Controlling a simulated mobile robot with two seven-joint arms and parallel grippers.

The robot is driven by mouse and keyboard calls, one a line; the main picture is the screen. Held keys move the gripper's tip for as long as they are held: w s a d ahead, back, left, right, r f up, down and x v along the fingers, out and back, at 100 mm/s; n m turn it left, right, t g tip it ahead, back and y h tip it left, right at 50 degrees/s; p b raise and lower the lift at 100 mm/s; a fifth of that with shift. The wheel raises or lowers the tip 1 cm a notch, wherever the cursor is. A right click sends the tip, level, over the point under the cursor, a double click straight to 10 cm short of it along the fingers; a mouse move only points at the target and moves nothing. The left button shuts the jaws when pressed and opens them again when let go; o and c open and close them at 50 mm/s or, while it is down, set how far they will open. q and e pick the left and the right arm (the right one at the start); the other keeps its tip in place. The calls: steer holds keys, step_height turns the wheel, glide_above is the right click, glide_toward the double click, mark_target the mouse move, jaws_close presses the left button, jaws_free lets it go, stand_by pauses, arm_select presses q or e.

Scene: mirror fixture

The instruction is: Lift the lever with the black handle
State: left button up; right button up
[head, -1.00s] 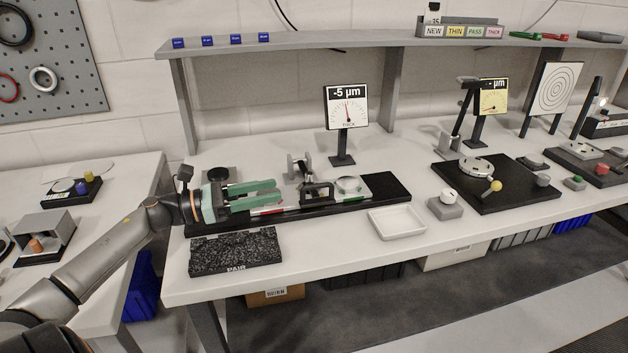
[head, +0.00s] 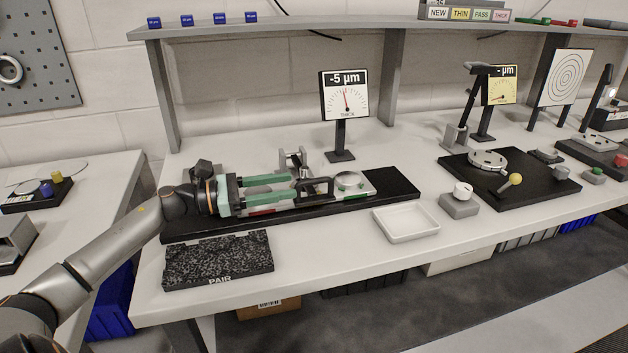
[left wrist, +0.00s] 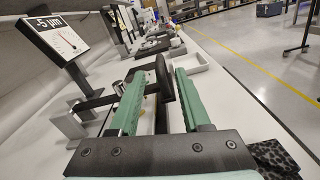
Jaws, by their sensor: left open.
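The black handle (head: 317,187) of the lever stands on the long black fixture base (head: 395,186) in the head view. In the left wrist view the black handle (left wrist: 164,80) shows as an upright dark plate between the far ends of my fingers. My left gripper (head: 297,187) is open, with its two green fingers pointing right at the handle. In the left wrist view the left gripper (left wrist: 158,78) has a finger on either side of the handle. Whether either finger touches it I cannot tell. My right gripper is not in view.
A dial sign reading -5 µm (head: 344,95) stands behind the fixture. A grey bracket (head: 293,160) rises just behind my fingers. A speckled block (head: 218,260) lies in front, and a white tray (head: 406,222) sits to the right. Bare table lies between them.

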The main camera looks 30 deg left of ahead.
mark_target(307, 181)
arm_select(q)
steer(key=p+x, duration=0.1)
steer(key=x, duration=0.4)
steer(key=shift+w+d+r, duration=0.15)
steer(key=shift+w+d, duration=0.05)
steer(key=shift+w, duration=0.05)
steer(key=shift+x, duration=0.8)
steer(key=shift+c, duration=0.4)
jaws_close()
